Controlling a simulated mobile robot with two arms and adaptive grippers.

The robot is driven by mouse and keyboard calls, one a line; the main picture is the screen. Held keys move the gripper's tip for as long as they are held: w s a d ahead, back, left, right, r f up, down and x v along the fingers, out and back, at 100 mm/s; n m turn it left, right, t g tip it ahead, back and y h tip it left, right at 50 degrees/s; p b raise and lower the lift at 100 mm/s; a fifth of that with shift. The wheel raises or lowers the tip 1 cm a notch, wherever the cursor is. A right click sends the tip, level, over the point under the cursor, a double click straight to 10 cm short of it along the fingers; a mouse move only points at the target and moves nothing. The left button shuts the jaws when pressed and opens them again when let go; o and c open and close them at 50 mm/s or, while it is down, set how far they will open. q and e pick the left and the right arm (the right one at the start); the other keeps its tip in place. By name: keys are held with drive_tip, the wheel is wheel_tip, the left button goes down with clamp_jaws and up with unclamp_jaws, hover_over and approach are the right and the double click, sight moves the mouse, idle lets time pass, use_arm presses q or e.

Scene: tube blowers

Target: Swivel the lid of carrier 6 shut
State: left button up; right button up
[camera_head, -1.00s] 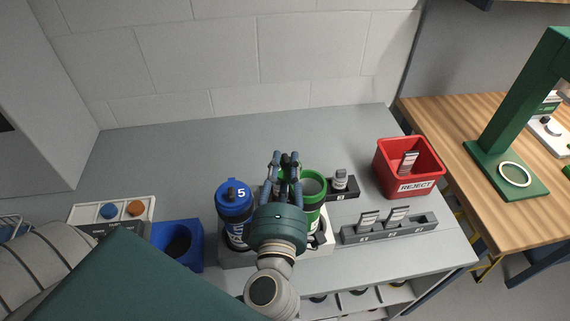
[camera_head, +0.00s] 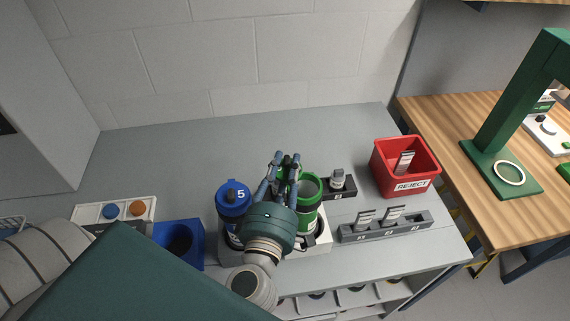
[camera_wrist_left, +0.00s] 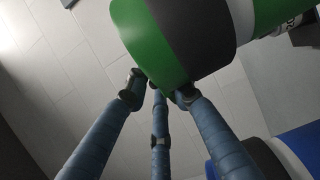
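The green carrier (camera_head: 308,214) stands in a light grey rack beside a blue carrier (camera_head: 234,197) marked 5. I take the green one for carrier 6; its number is hidden. Its round mouth (camera_head: 308,185) is open at the top. Its green lid shows only in bits behind my fingers, off to the mouth's left. My left gripper (camera_head: 284,159) is over the rack, just left of the mouth, its fingers drawn close together. In the left wrist view the fingertips (camera_wrist_left: 158,92) are at the edge of a green part (camera_wrist_left: 143,45); contact is unclear. My right gripper is out of view.
A blue holder (camera_head: 190,236) and a panel with blue and orange knobs (camera_head: 143,208) are on the left. A grey slotted block (camera_head: 410,228) and a red REJECT bin (camera_head: 404,166) are on the right.

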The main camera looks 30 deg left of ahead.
use_arm(q)
drive_tip(key=shift+o, duration=0.6)
drive_tip(key=shift+s, duration=0.1)
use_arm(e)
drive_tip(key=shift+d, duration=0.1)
use_arm(q)
drive_tip(key=shift+s, duration=0.25)
drive_tip(key=v, duration=1.1)
drive_tip(key=shift+s, duration=0.2)
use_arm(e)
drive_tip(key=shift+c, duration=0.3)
